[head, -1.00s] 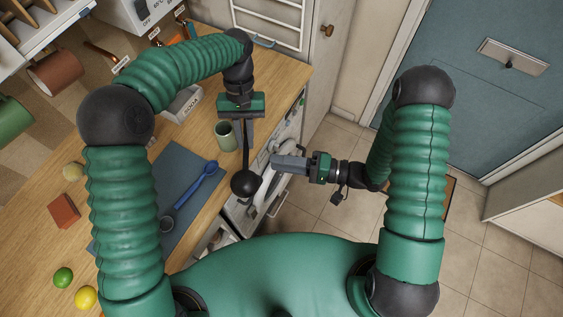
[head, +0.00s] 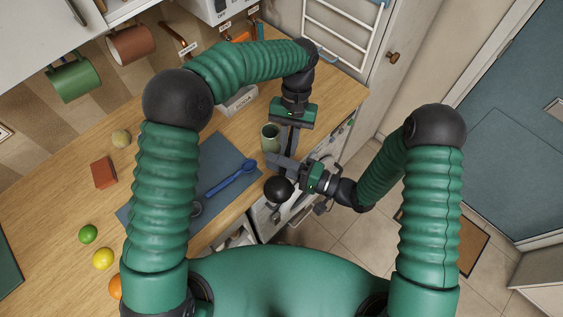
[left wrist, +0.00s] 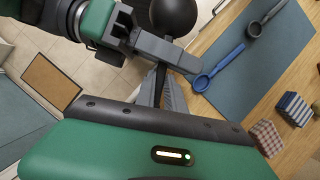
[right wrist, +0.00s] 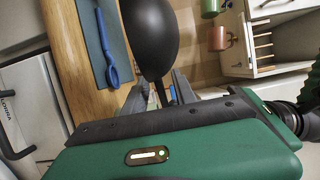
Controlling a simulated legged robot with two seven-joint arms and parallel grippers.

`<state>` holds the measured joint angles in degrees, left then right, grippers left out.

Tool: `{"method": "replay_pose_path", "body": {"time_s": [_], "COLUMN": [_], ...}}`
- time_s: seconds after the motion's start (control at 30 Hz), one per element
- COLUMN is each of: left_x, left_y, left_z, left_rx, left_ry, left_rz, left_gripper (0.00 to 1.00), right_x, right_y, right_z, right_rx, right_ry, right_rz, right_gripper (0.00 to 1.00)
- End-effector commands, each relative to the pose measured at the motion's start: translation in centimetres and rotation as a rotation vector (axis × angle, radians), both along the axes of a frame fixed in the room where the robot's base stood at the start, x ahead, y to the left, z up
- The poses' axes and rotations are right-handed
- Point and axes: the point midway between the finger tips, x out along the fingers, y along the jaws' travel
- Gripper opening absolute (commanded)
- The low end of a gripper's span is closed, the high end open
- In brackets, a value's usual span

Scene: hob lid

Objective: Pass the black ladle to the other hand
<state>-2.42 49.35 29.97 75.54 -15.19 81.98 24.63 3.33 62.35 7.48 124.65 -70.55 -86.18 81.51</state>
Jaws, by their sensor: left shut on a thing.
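The black ladle (head: 279,189) hangs at the counter's front edge, its round bowl lowest in the head view. My left gripper (head: 290,147) is shut on the upper part of its handle. My right gripper (head: 279,162) reaches in from the right, just above the bowl. In the right wrist view the ladle's dark bowl (right wrist: 150,38) is large, and the fingers of my right gripper (right wrist: 161,90) stand apart on either side of the handle. In the left wrist view the bowl (left wrist: 174,14) shows beyond the right gripper's fingers, which partly hide the handle.
A blue spoon (head: 232,179) lies on a grey-blue mat (head: 222,152). A red block (head: 104,172) and several fruits lie on the left of the counter. Floor is open at the right.

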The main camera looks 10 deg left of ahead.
Motion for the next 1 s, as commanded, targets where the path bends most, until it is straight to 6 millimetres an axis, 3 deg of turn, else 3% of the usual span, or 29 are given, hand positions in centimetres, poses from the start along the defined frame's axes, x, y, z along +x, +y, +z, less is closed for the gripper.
{"method": "replay_pose_path", "body": {"time_s": [0.07, 0.3, 0.57, 0.6, 0.77, 1.0], "left_x": [0.00, 0.01, -0.01, 0.00, -0.01, 0.00], "left_y": [0.00, 0.00, -0.03, -0.03, -0.02, 0.00], "left_z": [0.01, 0.02, 0.10, 0.11, 0.07, 0.02], "left_rx": [0.000, 0.000, 0.000, -0.001, 0.000, 0.000], "left_ry": [0.000, 0.000, 0.000, 0.000, 0.000, 0.000], "left_rz": [0.000, 0.000, 0.000, 0.000, 0.000, 0.000], "left_gripper": [0.00, 0.00, 0.00, 0.18, 0.39, 0.39], "right_x": [-0.01, -0.01, -0.02, -0.02, -0.03, -0.01], "right_y": [-0.02, -0.05, -0.10, -0.10, -0.08, -0.06], "right_z": [0.00, 0.00, -0.13, -0.14, -0.08, -0.02], "right_rx": [0.000, 0.000, -0.003, -0.004, -0.003, -0.001], "right_ry": [0.000, 0.000, 0.002, 0.003, 0.001, 0.000], "right_rz": [0.000, 0.000, -0.001, -0.001, -0.001, 0.000], "right_gripper": [0.31, 0.00, 0.00, 0.00, 0.00, 0.00]}}
